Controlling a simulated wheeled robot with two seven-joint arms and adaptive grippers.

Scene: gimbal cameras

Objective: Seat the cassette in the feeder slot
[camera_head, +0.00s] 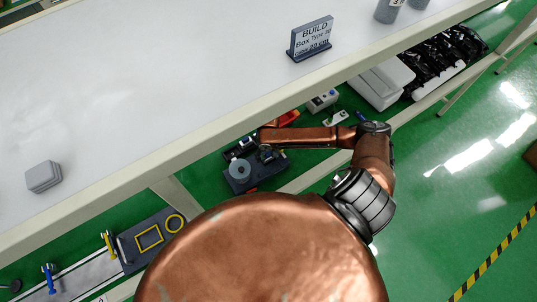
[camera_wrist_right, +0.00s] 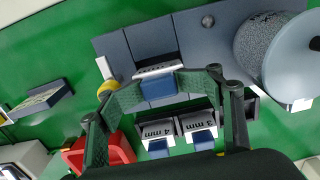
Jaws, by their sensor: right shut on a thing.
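My right gripper (camera_wrist_right: 160,86) is shut on a blue cassette (camera_wrist_right: 158,88) with a pale top edge, its fingertips on either side. The cassette is over or against the blue-grey feeder base (camera_wrist_right: 215,45); I cannot tell whether it is in a slot. Two cassettes marked "4 mm" (camera_wrist_right: 158,134) and "3 mm" (camera_wrist_right: 198,123) stand side by side closer to the wrist camera. In the head view, my right gripper (camera_head: 264,150) is small and partly hidden at the feeder (camera_head: 255,178), below the table edge. My left gripper is out of view.
A grey reel (camera_wrist_right: 283,55) stands on the feeder's right in the wrist view. A red bin (camera_wrist_right: 103,153) is at lower left. In the head view, the white table (camera_head: 150,75) overhangs the area, with a BUILD sign (camera_head: 311,39) and a grey box (camera_head: 43,177) on it.

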